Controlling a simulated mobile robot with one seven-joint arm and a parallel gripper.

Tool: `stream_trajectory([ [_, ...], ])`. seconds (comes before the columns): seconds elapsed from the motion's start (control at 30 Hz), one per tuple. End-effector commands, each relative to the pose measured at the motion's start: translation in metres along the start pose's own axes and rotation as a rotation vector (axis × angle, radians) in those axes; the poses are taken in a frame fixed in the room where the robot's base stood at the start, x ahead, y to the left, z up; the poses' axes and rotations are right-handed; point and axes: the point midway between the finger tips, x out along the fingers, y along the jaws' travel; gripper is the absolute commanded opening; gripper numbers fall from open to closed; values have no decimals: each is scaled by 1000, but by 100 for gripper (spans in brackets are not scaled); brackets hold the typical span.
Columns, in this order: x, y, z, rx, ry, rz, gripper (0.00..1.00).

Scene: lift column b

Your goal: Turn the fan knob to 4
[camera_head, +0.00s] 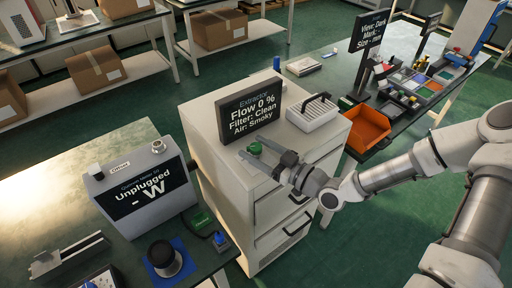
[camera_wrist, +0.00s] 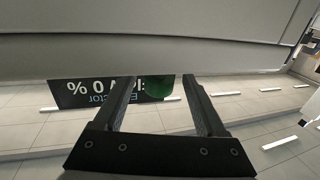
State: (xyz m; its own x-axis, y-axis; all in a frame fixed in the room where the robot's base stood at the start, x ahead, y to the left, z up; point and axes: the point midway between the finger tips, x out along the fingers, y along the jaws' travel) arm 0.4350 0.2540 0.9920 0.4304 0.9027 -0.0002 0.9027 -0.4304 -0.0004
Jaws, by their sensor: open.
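The extractor display (camera_head: 250,110) stands on the white cabinet (camera_head: 222,160) and reads "Flow 0 %", "Filter: Clean", "Air: Smoky". A small green round piece (camera_head: 255,148), which looks like the fan knob, sits on the cabinet top in front of the display. My gripper (camera_head: 264,160) is open right at the green piece and partly covers the area around it. In the wrist view my gripper (camera_wrist: 160,82) has its fingers apart, with the green piece (camera_wrist: 158,88) between them and closer to the right finger. Contact and knob markings cannot be made out.
A white slotted box with a black handle (camera_head: 314,112) stands right of the display. An orange bin (camera_head: 368,128) is further right. A meter reading "Unplugged - W" (camera_head: 145,190) stands on the left table.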

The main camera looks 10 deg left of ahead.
Motion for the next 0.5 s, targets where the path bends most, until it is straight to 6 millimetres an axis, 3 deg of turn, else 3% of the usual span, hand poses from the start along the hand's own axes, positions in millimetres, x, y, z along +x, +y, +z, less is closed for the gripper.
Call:
stream_trajectory([
  [0.3, 3, 0, 0, 0, 0, 0, 74],
  [0.5, 3, 0, 0, 0, 0, 0, 38],
])
